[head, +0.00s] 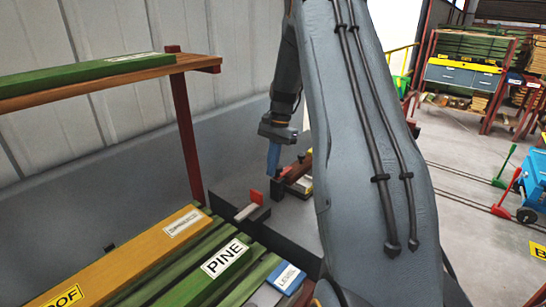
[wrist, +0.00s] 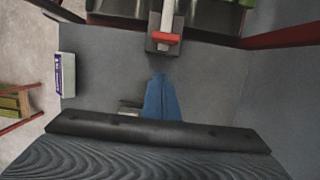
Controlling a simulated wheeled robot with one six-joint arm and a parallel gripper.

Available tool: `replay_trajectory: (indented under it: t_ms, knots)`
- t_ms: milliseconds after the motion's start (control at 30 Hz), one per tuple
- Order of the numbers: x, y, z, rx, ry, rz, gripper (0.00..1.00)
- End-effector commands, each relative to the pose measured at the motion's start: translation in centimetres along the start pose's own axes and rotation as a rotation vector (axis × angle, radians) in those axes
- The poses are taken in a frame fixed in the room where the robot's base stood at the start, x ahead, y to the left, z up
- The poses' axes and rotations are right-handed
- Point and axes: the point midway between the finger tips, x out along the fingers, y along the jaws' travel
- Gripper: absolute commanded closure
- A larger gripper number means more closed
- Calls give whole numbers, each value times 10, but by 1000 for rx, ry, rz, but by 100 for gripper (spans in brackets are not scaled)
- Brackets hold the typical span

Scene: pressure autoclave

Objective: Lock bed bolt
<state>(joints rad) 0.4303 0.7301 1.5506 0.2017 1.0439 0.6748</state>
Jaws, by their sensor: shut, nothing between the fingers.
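A pale bar (head: 246,212) with an upright red tab (head: 256,196) sits on a dark block at the near end of a grey surface; it looks like the bed bolt. In the wrist view the red tab (wrist: 166,38) crosses the end of the pale bar (wrist: 168,14) at the top. My gripper (head: 273,172) has blue fingers, pressed together and empty, pointing down. In the wrist view my gripper (wrist: 159,76) has its tips below the red tab, with a gap of bare grey surface between them. The bolt's far end is hidden.
A dark block and a brown-red part (head: 297,170) stand right beside my fingers. Green and yellow boards (head: 165,250) lie in front, one marked PINE. A wooden shelf (head: 90,80) overhangs on the left. A white labelled box (wrist: 67,75) shows in the wrist view.

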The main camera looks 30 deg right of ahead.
Motion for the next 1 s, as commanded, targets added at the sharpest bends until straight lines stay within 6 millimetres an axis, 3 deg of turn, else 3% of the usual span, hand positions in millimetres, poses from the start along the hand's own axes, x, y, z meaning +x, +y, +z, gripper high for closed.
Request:
replay_trajectory:
  t_ms: [233, 300, 500, 1000]
  knots:
    - [47, 2, 2, 0, -2, 3, 100]
    - [46, 1, 16, -2, -1, 2, 100]
    - [52, 1, 34, -1, 0, 0, 100]
    - [55, 0, 40, -1, 0, 0, 100]
